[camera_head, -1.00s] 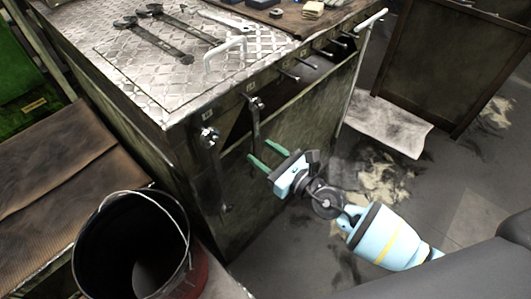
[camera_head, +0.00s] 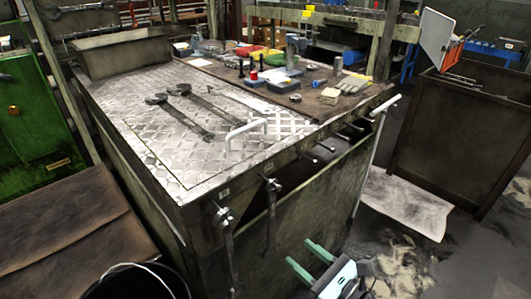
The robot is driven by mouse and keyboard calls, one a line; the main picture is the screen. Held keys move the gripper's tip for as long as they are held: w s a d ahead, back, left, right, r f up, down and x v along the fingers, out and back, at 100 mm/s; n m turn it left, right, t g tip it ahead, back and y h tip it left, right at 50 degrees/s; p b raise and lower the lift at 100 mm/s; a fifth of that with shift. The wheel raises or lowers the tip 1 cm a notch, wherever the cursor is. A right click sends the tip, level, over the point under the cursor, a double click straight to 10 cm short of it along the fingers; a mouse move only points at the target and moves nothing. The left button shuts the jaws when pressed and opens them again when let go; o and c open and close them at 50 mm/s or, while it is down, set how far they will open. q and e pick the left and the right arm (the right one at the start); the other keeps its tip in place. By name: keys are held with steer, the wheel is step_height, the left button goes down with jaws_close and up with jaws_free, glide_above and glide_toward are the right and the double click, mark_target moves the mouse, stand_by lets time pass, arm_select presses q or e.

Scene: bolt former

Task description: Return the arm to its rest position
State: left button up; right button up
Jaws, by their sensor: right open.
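My right gripper (camera_head: 312,258) is at the bottom of the head view, in front of the workbench's front side. Its two green fingers are apart and nothing is between them. The light blue gripper body (camera_head: 335,280) is cut off by the lower edge of the picture, and the rest of the right arm is out of view. The fingers point up and to the left, toward the wrenches hanging on the bench front. I cannot tell whether they are clear of the bench. My left gripper is not in view.
The metal workbench (camera_head: 165,175) carries wrenches (camera_head: 182,112), a white handle (camera_head: 246,133) and small parts. Wrenches (camera_head: 224,235) hang on its front. A bucket (camera_head: 136,283) stands lower left. A dark bin (camera_head: 440,150) stands right. Floor (camera_head: 420,265) shows lower right.

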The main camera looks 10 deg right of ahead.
steer(key=s+d+f+m+g+h, duration=0.15)
steer(key=s+f+m+h, duration=0.25)
steer(key=s+f+m, duration=0.65)
steer(key=s+d+f+m+g+h, duration=0.1)
steer(key=s+d+f+m+h, duration=0.3)
steer(key=m, duration=1.1)
steer(key=s+a+f+m+g, duration=0.1)
steer(key=s+f+m+g, duration=0.2)
steer(key=s+m, duration=0.7)
steer(key=s+f+m+g, duration=0.35)
steer(key=s+m, duration=0.25)
steer(key=s, duration=0.8)
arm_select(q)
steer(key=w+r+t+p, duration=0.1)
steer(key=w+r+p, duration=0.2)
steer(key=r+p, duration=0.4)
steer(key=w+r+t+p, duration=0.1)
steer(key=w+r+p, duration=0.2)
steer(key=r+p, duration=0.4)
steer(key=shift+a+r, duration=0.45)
arm_select(e)
steer(key=w+r+t, duration=0.1)
steer(key=w+r, duration=0.2)
steer(key=r, duration=0.4)
steer(key=w+r+t, duration=0.1)
steer(key=w+r, duration=0.3)
steer(key=r, duration=0.3)
steer(key=shift+d+r+n+t, duration=0.2)
steer(key=shift+d+n+t, duration=0.15)
steer(key=shift+t, duration=0.05)
